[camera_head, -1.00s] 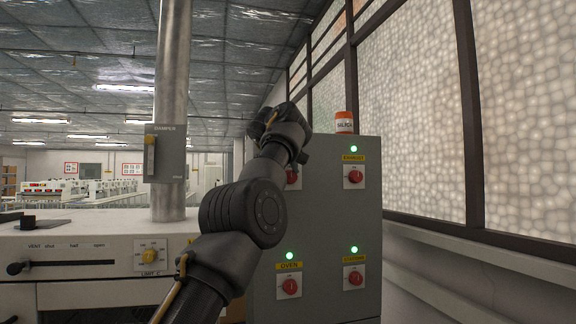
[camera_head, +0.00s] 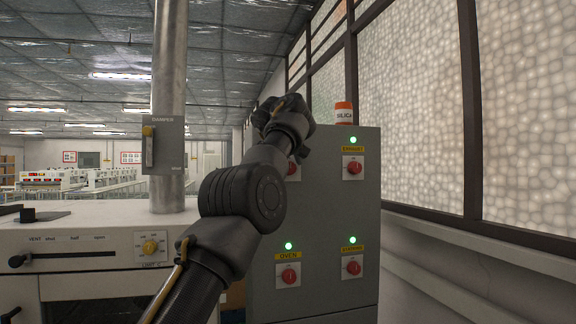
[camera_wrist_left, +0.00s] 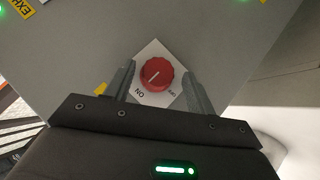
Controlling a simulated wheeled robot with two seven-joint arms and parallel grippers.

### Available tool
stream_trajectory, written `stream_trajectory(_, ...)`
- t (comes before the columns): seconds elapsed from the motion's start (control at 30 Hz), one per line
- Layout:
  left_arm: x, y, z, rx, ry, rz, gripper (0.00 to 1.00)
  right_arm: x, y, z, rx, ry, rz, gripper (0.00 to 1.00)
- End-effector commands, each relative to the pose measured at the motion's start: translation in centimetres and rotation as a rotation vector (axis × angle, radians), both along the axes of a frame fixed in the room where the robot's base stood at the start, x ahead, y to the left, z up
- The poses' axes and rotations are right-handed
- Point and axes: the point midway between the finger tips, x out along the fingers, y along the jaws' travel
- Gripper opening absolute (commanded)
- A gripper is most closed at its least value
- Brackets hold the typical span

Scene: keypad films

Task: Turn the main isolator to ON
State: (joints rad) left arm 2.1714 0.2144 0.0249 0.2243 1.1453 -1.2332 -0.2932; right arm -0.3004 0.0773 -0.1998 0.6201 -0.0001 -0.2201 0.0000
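The grey switch cabinet (camera_head: 340,215) carries several red rotary knobs on white plates, with lit green lamps. My left gripper is at its upper left, seen from behind in the head view (camera_head: 284,118), which hides its fingertips. The upper-left knob (camera_head: 292,168) is partly behind my arm. In the left wrist view a red knob (camera_wrist_left: 156,74) sits on a white plate marked ON and OFF. The fingers of my left gripper (camera_wrist_left: 161,88) are open, one on each side of it, with gaps. The knob's white line is slanted; its label is not readable. My right gripper is not in view.
An exhaust knob (camera_head: 353,167), an oven knob (camera_head: 288,275) and another knob (camera_head: 353,267) are on the same panel. A damper box (camera_head: 163,146) on a pipe and an oven front (camera_head: 90,235) are left.

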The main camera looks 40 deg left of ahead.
Motion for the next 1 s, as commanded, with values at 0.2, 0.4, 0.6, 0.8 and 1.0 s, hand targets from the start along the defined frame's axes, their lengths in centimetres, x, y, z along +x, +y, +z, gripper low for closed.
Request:
stream_trajectory(0.2,0.0,0.0,0.2,0.003,-0.003,-0.001,0.55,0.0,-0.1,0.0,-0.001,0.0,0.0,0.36)
stream_trajectory(0.4,-1.3,-0.6,1.2,0.004,-0.007,0.0,0.55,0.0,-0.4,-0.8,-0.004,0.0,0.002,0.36)
stream_trajectory(0.6,-4.4,-2.0,3.4,0.002,-0.007,0.001,0.55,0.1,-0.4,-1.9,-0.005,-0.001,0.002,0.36)
stream_trajectory(0.8,-6.9,-3.1,5.5,0.004,-0.004,0.001,0.55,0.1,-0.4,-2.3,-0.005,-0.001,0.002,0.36)
stream_trajectory(1.0,-8.0,-3.6,6.3,0.001,-0.002,0.001,0.55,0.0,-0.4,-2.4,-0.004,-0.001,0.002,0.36)
